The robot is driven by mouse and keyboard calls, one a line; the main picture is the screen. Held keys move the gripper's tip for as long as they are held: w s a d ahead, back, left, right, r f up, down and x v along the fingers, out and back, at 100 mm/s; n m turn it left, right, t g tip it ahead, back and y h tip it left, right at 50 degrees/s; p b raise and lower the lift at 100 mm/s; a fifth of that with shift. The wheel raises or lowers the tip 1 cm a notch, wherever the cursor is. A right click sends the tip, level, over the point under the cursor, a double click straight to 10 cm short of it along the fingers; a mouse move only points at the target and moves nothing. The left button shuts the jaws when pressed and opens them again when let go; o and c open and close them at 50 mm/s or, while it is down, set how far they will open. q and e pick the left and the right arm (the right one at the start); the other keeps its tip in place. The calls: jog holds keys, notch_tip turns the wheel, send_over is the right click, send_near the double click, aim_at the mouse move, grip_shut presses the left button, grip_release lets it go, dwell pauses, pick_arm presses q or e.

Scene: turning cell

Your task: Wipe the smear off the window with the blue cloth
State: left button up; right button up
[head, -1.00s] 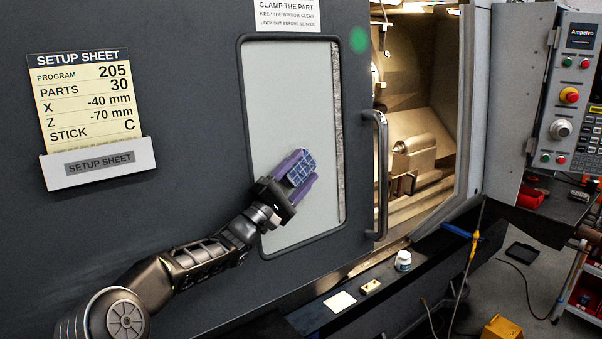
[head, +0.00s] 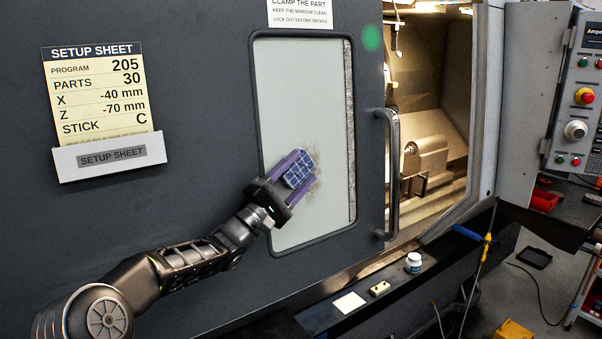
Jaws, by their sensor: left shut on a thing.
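The window (head: 300,90) is a pale grey pane with a dark rounded frame, set in the machine's dark door. A faint brownish smear (head: 317,163) shows on its lower middle, around the right and upper edges of the blue cloth (head: 298,171). The cloth is a blue checked pad between the purple fingers of my left gripper (head: 306,166). That gripper is shut on it and comes in from the lower left. The cloth overlaps the smear in view; I cannot tell whether it touches the pane. My right gripper is out of view.
A vertical door handle (head: 392,175) stands right of the window, beside the open, lit machine interior (head: 430,110). A setup sheet (head: 100,90) hangs at left. A white jar (head: 413,262), a small block (head: 379,288) and a pale square (head: 349,302) lie on the ledge below.

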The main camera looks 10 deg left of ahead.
pick_arm(q)
jog(key=shift+s+a+b, duration=0.35)
jog(key=shift+s+a, duration=0.55)
jog(key=shift+s, duration=0.2)
jog(key=shift+s+a, duration=0.35)
jog(key=shift+s, duration=0.1)
jog(key=s+a, duration=0.2)
jog(key=s, duration=0.1)
jog(key=shift+a+b, duration=0.25)
jog(key=shift+b, duration=0.05)
jog(key=shift+s+d, duration=0.1)
jog(key=shift+s+d+r+b, duration=0.2)
jog(key=shift+s+d+b, duration=0.25)
jog(key=shift+s+d, duration=0.6)
jog(key=shift+s+d+r+b, duration=0.2)
jog(key=shift+s+d+b, duration=0.25)
jog(key=shift+s+d, duration=0.55)
